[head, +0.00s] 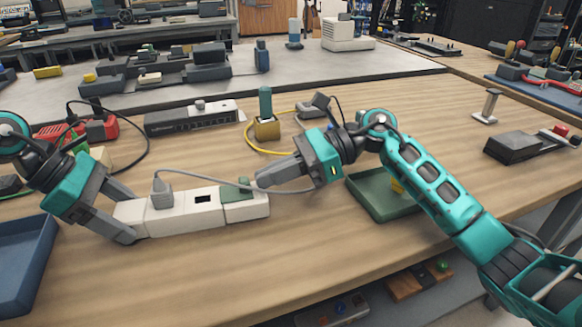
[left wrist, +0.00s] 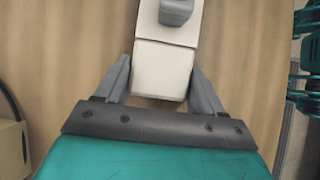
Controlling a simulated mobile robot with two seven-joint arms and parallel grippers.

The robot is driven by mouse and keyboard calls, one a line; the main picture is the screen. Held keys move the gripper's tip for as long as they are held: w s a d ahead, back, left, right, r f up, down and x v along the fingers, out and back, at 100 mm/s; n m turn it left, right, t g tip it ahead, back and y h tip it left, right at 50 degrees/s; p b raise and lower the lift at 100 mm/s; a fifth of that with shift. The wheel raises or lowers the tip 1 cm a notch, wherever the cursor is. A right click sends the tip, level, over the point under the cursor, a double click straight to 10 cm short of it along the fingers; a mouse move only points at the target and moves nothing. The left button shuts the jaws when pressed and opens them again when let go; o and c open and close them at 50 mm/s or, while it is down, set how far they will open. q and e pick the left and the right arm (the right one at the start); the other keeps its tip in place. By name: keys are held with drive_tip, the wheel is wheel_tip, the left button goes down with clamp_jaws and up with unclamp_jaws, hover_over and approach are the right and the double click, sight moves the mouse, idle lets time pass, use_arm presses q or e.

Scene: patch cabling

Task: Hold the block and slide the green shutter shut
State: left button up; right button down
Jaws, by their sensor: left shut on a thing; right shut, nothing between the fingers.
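The white block (head: 180,222) lies on the wooden table, a long strip with a grey plug (head: 161,193) in it near its left part. A dark opening (head: 203,198) shows in its top, right of the plug. The green shutter (head: 232,192), with a small raised knob, sits on top towards the right end, to the right of that opening. My left gripper (head: 124,214) is shut on the block's left end; the left wrist view shows a finger on each side of the block (left wrist: 163,70). My right gripper (head: 262,181) is shut and empty, its tips close by the shutter's right side; contact cannot be told.
A grey cable runs from the plug towards my right gripper. A green tray (head: 372,205) lies under my right arm, and a blue tray (head: 25,262) at the left edge. Behind stand a grey switch box (head: 190,119) and a yellow holder (head: 267,128). The table in front is clear.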

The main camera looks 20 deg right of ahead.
sight(255, 190)
drive_tip(key=shift+a, duration=0.3)
drive_tip(key=shift+w+a, duration=0.2)
drive_tip(key=shift+a, duration=1.2)
drive_tip(key=shift+d, duration=0.1)
drive_tip(key=shift+d, duration=0.55)
drive_tip(key=v, duration=1.1)
drive_tip(key=shift+s+d+f, duration=0.1)
drive_tip(key=shift+d+f, duration=0.15)
drive_tip(key=shift+d, duration=0.1)
drive_tip(key=shift+d+r, duration=0.2)
drive_tip(key=shift+d, duration=0.35)
drive_tip(key=shift+s+d, duration=0.1)
drive_tip(key=shift+s, duration=0.05)
